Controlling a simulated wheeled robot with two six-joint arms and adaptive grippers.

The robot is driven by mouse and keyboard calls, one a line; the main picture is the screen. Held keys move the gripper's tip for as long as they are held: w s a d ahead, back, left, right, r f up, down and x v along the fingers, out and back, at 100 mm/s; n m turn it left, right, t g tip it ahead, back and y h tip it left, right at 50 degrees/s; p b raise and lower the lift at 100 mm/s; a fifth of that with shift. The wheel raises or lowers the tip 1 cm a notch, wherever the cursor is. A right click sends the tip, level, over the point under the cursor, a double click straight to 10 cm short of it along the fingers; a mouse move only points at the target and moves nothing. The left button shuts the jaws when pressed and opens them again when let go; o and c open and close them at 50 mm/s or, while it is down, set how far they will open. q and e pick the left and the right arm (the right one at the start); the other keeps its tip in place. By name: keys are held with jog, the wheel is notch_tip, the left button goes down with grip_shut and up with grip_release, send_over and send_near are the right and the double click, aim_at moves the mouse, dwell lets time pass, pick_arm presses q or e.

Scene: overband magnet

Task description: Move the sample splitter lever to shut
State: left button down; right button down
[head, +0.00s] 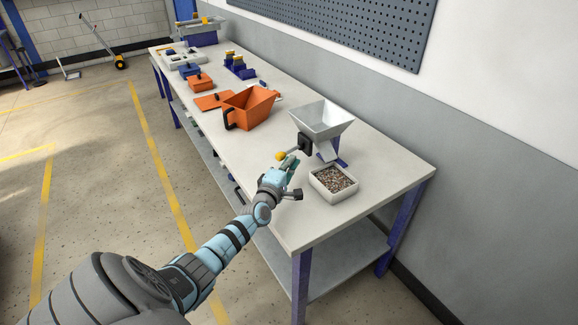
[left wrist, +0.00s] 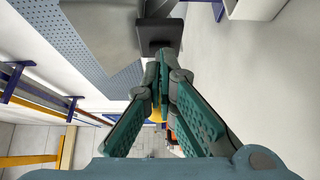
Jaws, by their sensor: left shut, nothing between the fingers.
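The sample splitter (head: 322,120) is a grey metal hopper on blue feet near the right end of the bench. A dark block (head: 305,145) sits on its left side, and it also shows in the left wrist view (left wrist: 160,38). The lever's yellow knob (head: 280,156) sticks out left of the block. My left gripper (head: 291,163) is shut and empty, close beside the knob and lever. In the left wrist view its fingertips (left wrist: 162,72) are together just below the block, with a bit of yellow partly hidden behind the fingers. Contact with the lever cannot be told. My right gripper is not in view.
A white tray of gravel (head: 334,183) stands in front of the splitter. An orange scoop bin (head: 249,108), an orange box (head: 200,83) and blue items lie farther along the bench (head: 378,183). A wall with a pegboard (head: 370,25) runs behind.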

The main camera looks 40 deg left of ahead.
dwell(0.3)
pick_arm(q)
jog(key=d+p+v, duration=0.1)
jog(key=p+v, duration=0.3)
jog(key=v, duration=0.3)
jog(key=shift+w+p, duration=0.2)
jog(key=shift+p, duration=0.2)
dwell(0.5)
